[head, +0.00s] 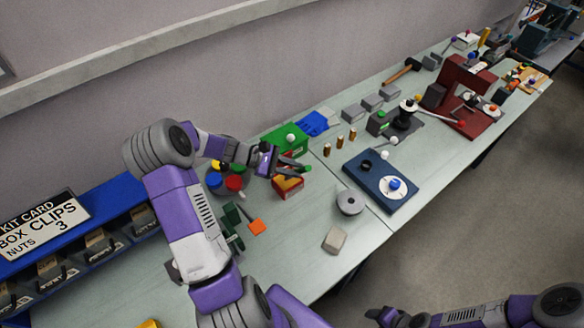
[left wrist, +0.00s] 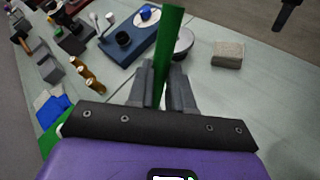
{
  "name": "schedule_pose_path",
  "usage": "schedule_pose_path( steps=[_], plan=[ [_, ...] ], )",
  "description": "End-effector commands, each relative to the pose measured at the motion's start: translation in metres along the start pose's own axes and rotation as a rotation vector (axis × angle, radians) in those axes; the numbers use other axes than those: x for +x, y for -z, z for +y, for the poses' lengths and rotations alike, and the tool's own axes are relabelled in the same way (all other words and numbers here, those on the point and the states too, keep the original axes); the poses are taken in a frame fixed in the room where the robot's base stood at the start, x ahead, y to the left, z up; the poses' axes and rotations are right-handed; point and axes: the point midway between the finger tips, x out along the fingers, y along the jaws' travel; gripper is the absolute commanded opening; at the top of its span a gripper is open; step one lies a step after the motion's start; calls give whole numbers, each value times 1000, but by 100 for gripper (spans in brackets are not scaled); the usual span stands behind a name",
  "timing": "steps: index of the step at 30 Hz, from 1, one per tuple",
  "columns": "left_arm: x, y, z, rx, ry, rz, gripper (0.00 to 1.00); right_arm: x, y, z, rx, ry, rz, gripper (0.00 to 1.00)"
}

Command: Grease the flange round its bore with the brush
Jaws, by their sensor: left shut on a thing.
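My left gripper (head: 285,163) is shut on a green bar-like handle, which I take to be the brush (left wrist: 167,45). It is held above the table, over a red box with yellow inside (head: 288,188). The brush's bristles cannot be made out. A round grey disc with a dark central bore, apparently the flange (head: 343,208), lies flat on the table to the right of the gripper, apart from it. In the left wrist view the flange (left wrist: 184,44) is partly hidden behind the handle. My right gripper (head: 387,316) is at the bottom edge, its jaws unclear.
A blue plate (head: 365,188) with a black ring and a white disc lies beyond the flange. A beige block (head: 334,239) is nearer me. A green box (head: 285,139), red and blue round pieces and several brown cylinders stand around.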

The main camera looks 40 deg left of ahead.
Motion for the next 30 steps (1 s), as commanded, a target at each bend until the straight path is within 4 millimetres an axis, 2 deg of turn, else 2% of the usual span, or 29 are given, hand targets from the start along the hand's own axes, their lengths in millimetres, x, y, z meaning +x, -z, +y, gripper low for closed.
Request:
schedule_pose_path(
  steps=[30],
  plan=[
    [3,6,-3,0,0,0,0,5,0,2,0,0,0,54]
  ],
)
